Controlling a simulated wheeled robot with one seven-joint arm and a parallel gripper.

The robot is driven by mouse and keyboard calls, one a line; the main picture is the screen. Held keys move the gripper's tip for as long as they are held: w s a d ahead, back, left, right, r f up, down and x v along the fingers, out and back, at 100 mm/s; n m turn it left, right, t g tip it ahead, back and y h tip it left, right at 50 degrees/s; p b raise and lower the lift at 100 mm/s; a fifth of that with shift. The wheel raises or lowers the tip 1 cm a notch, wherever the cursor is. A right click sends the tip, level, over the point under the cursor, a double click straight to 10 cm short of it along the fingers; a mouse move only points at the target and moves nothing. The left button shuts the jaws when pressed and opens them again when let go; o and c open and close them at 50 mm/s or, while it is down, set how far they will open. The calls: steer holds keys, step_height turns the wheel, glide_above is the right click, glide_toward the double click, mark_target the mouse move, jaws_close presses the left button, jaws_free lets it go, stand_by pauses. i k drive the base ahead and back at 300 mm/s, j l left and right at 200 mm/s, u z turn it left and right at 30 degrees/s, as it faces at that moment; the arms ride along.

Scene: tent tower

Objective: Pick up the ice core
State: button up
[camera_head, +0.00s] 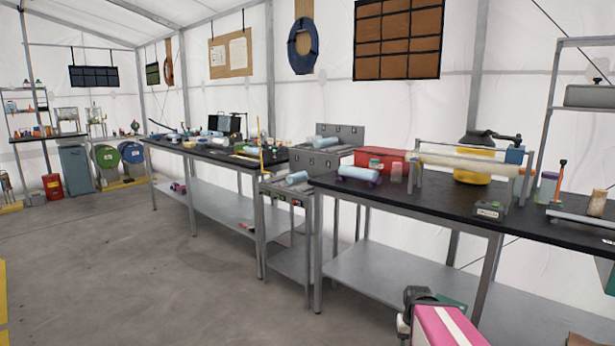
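Several pale blue cylinders look like ice cores, and I cannot tell which one the task means. One ice core (360,174) lies on a purple cradle on the near black bench. Another ice core (297,177) lies on the lower metal stand between the two benches. A third pale blue cylinder (321,142) lies on top of a grey metal case. A long whitish cylinder (468,164) rests across a metal frame at the right. I cannot make out gripper fingers in this view, and none of these cylinders is held.
The near black bench (440,200) also bears a red box (378,160), a yellow drum (474,172) and a small grey device (488,210). The far bench (180,150) is cluttered. A pink block with a white stripe (446,326) shows at the bottom. The left floor is open.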

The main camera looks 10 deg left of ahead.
mark_target(371, 175)
steer(key=u, duration=0.3)
steer(key=i+j, duration=0.55)
steer(key=j, duration=0.2)
steer(key=i+j+u, duration=0.1)
steer(key=i+j, duration=0.5)
steer(key=j, duration=0.15)
steer(key=i+j, duration=0.6)
steer(key=k+j+u, duration=0.05)
steer(key=j, duration=0.1)
